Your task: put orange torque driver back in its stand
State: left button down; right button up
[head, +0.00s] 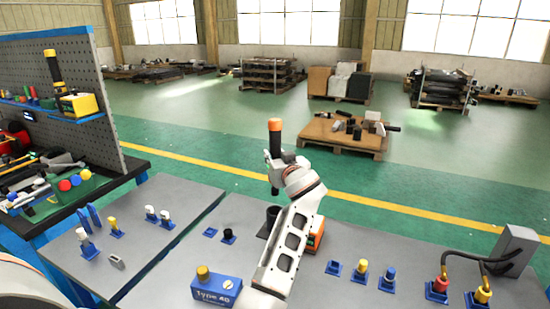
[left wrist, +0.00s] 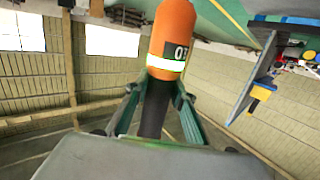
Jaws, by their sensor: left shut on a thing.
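The orange torque driver (head: 275,126) is upright in the head view, its orange handle above my left gripper (head: 274,158) and its dark shaft below it. My left gripper is shut on the driver. In the left wrist view the orange handle (left wrist: 173,35) with a dark number label and pale band shows, and the dark shaft runs between the fingers (left wrist: 155,105). A dark round cup-like stand (head: 272,213) stands on the grey table below the driver, partly hidden by my left arm. The driver's lower end appears above this stand, apart from it. My right gripper is not in view.
An orange box (head: 316,236) is partly behind my left arm. A blue block with a yellow knob (head: 216,290) is at the front. Small blue holders (head: 333,268) and a grey post with cables (head: 515,252) are at right. A pegboard (head: 60,85) rises at left.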

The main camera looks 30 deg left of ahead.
pick_arm(q)
jog(key=shift+s+r, duration=0.1)
jog(key=shift+r, duration=0.15)
jog(key=shift+f, duration=0.15)
jog(key=shift+f, duration=0.3)
jog(key=shift+f+b, duration=1.1)
jog(key=shift+f, duration=0.4)
jog(key=shift+f+b, duration=0.45)
jog(key=shift+f, duration=0.55)
jog(key=shift+b, duration=0.3)
jog(key=shift+f, duration=0.1)
